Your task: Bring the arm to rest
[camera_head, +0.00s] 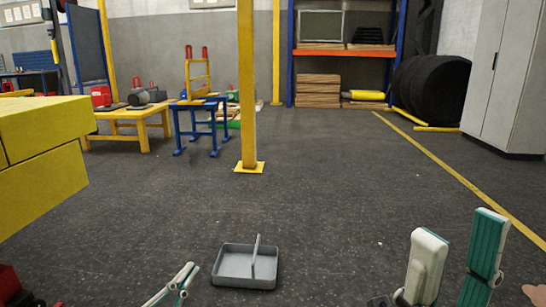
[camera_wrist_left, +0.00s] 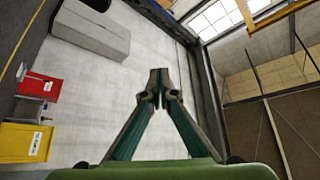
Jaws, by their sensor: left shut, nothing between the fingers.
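My left gripper (camera_head: 190,270) is low in the head view, left of the grey tray, with its teal and white fingers partly cut off by the bottom edge. In the left wrist view its fingertips (camera_wrist_left: 160,82) meet, with nothing between them. My right gripper (camera_head: 461,230) is at the lower right of the head view. Its two fingers point up and stand clearly apart, with nothing seen between them.
A grey tray (camera_head: 245,282) with an upright divider is at the bottom centre. A yellow block-like structure (camera_head: 45,150) fills the left edge. A yellow post (camera_head: 246,90) stands ahead. Yellow and blue benches are behind it, and a grey cabinet (camera_head: 510,80) is right. Open floor lies between.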

